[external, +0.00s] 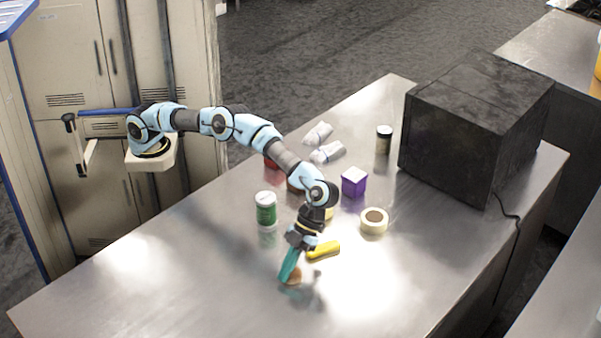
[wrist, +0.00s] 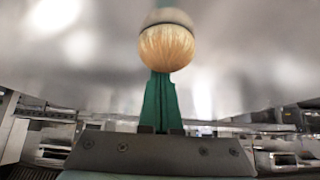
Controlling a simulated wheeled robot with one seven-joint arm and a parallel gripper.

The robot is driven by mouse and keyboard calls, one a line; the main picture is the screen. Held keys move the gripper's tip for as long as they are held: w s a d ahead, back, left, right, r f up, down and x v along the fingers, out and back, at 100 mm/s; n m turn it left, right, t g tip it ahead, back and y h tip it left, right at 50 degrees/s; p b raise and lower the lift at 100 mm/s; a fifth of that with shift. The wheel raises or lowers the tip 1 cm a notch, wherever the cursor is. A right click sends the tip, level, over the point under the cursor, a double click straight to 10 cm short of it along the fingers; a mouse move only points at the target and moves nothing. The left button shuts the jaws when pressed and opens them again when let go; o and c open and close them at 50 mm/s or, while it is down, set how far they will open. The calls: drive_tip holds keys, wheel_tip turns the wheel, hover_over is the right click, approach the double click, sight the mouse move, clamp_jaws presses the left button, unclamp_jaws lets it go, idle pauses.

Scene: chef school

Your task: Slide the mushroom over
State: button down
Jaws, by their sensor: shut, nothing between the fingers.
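The mushroom (external: 293,279) is a small tan, rounded thing on the steel table, partly hidden behind my gripper in the external view. In the wrist view the mushroom (wrist: 166,47) shows as a round, ribbed tan shape right at the fingertips. My gripper (external: 287,277) has teal fingers reaching down to the table beside it. In the wrist view the gripper (wrist: 161,76) fingers are pressed together with nothing between them. The tips seem to meet the mushroom's side, but I cannot tell if they touch.
Behind my gripper lie a yellow object (external: 323,250), a tape roll (external: 374,221), a green-labelled jar (external: 266,209), a purple box (external: 354,182), a dark jar (external: 384,140) and white crumpled items (external: 326,152). A black oven-like box (external: 470,130) stands at the back right. The table's (external: 130,275) front left is clear.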

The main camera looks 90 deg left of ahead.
drive_tip(key=s+d, duration=0.2)
drive_tip(key=d, duration=0.1)
drive_tip(key=shift+s+r, duration=0.1)
drive_tip(key=shift+s, duration=0.3)
drive_tip(key=b+v, duration=0.1)
drive_tip(key=v, duration=0.7)
drive_tip(key=shift+w+a+r, duration=0.4)
drive_tip(key=shift+a+r, duration=0.1)
drive_tip(key=shift+r, duration=0.2)
drive_tip(key=shift+a, duration=0.1)
